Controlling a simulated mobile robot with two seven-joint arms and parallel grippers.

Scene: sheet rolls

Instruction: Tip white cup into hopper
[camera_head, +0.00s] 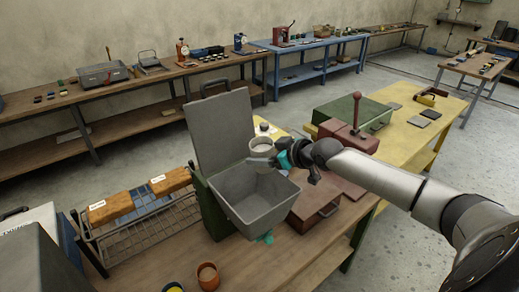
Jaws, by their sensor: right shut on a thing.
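The white cup (262,145) is held above the back right part of the grey hopper (240,213). The cup looks roughly upright, with its rim at the top; its contents are too small to tell. My right gripper (274,158) comes in from the right and is shut on the cup. The hopper is an open grey bin with sloping walls, and its inside looks empty. A grey panel (220,125) stands upright behind its opening. My left gripper is not in view.
A brown-red box (317,205) stands close right of the hopper, under my right arm. A wire rack (140,228) with orange-brown blocks (110,209) is at the left. An orange cup (208,276) stands on the wooden bench (300,262) in front.

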